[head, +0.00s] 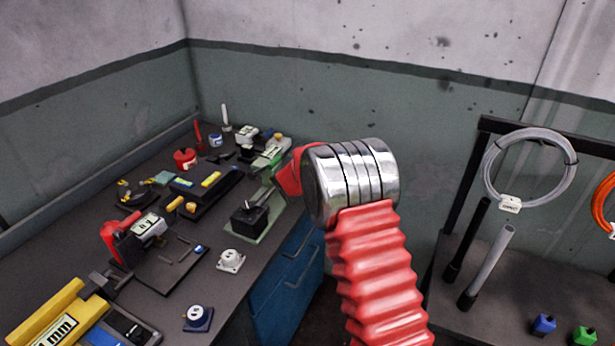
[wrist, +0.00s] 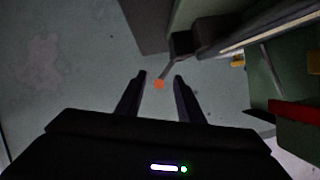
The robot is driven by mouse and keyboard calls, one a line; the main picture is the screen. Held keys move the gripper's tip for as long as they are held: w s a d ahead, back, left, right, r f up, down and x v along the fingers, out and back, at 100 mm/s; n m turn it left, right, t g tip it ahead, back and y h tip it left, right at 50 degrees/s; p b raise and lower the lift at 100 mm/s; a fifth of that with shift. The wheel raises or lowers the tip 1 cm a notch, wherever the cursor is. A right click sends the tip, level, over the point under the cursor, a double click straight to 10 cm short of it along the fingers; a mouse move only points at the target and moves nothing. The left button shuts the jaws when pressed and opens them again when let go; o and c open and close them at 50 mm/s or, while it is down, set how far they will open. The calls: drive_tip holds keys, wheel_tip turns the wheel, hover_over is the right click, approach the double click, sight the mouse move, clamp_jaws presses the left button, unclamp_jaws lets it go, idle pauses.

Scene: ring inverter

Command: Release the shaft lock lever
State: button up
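A green machine (head: 262,205) with a black block (head: 249,217) on its near end stands at the right edge of the workbench in the head view. In the wrist view, a dark block (wrist: 186,44) with a thin dark rod (wrist: 168,70) sits just beyond the fingertips; it may be the shaft lock lever, but I cannot tell for sure. My gripper (wrist: 160,82) is open, its two dark fingers apart with nothing visible held between them. An orange spot shows between the fingertips. In the head view my arm hides the gripper.
The workbench (head: 215,283) holds a red clamp tool (head: 118,240), a white round fitting (head: 231,261), a blue-based fitting (head: 198,318) and a yellow case (head: 48,318). A blue drawer cabinet (head: 285,290) is below. A rack with a coiled cable (head: 487,165) stands right.

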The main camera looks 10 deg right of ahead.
drive_tip(key=s+a, duration=0.1)
drive_tip(key=s, duration=0.1)
drive_tip(key=s+a, duration=0.1)
drive_tip(key=s, duration=0.2)
drive_tip(key=s+a, duration=0.1)
drive_tip(key=s, duration=0.1)
drive_tip(key=shift+s+a, duration=0.15)
drive_tip(key=shift+a, duration=0.15)
